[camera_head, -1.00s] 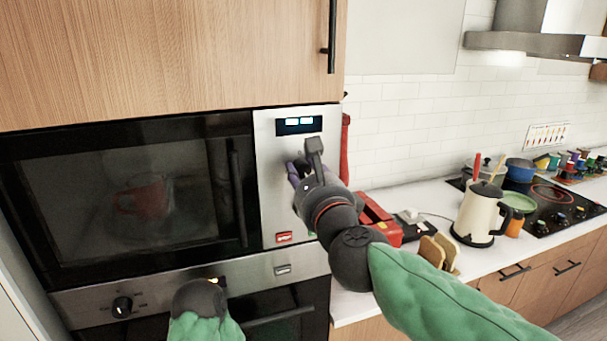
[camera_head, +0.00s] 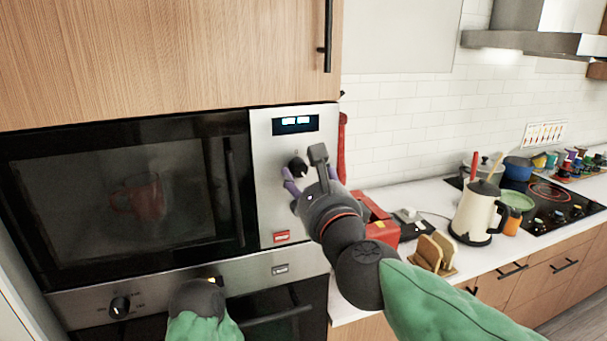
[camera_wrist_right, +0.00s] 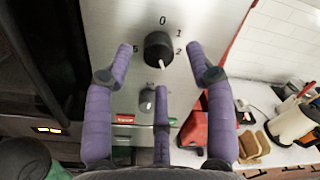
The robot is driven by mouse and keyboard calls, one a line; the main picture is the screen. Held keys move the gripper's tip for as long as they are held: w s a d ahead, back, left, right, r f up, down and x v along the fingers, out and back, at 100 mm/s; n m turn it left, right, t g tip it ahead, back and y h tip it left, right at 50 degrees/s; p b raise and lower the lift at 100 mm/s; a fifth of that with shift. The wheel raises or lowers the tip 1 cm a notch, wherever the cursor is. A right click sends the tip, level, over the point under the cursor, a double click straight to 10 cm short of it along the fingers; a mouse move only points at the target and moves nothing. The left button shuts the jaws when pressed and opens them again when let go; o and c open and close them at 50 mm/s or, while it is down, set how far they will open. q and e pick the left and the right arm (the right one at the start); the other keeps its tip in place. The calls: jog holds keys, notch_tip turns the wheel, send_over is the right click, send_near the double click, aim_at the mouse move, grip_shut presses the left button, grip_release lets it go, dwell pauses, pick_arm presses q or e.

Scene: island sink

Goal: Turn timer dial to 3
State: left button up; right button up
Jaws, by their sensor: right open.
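The timer dial (camera_head: 298,167) is a black round knob on the silver microwave panel, below the lit display. In the right wrist view the dial (camera_wrist_right: 158,47) has a white pointer aimed down and slightly right. The marks 0, 1 and 2 run from its top to its right, and 5 is at its left. Marks below it cannot be read. My right gripper (camera_head: 310,178) is open in front of the panel. Its purple fingers (camera_wrist_right: 160,62) stand apart around the dial, with visible gaps from it. My left gripper is not in view.
A lower knob (camera_wrist_right: 148,100) sits below the dial, partly behind a finger. A red button (camera_head: 281,237) is lower on the panel. The microwave door handle (camera_head: 234,190) is left of the panel. A red toaster, bread slices (camera_head: 434,253) and a cream kettle (camera_head: 477,213) stand on the right counter.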

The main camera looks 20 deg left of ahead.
jog(key=v, duration=0.9)
jog(key=shift+s+f, duration=0.1)
